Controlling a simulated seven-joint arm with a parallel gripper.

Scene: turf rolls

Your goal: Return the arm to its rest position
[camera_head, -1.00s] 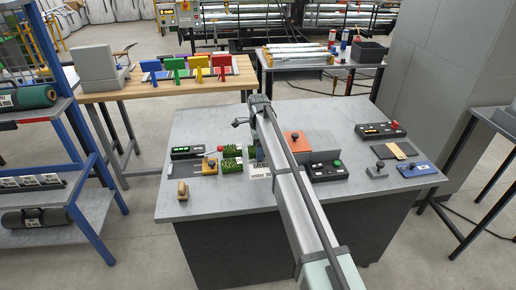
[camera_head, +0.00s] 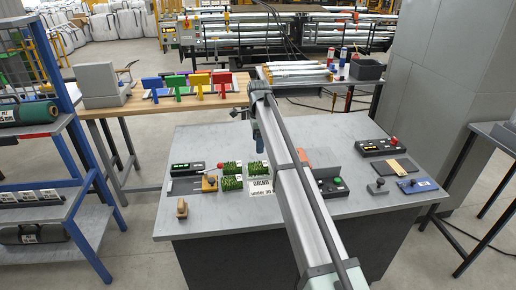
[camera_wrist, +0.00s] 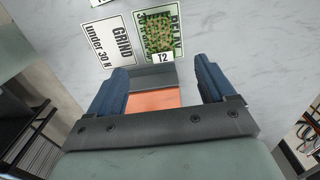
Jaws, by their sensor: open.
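My gripper (camera_head: 254,128) hangs at the end of my arm above the grey workbench (camera_head: 210,143). In the wrist view my gripper (camera_wrist: 162,82) is open, with two blue fingers apart and nothing held. An orange surface (camera_wrist: 153,98) and a grey block (camera_wrist: 153,76) show beyond and between the fingers, apart from them. My arm hides part of the bench in the head view.
Green turf pieces (camera_head: 231,183) and a GRIND sign (camera_head: 261,187) stand on the bench left of my arm. A black control box (camera_head: 380,147) and a blue plate (camera_head: 417,185) lie at right. Coloured stands (camera_head: 200,82) are on the wooden table behind. The bench's left rear is clear.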

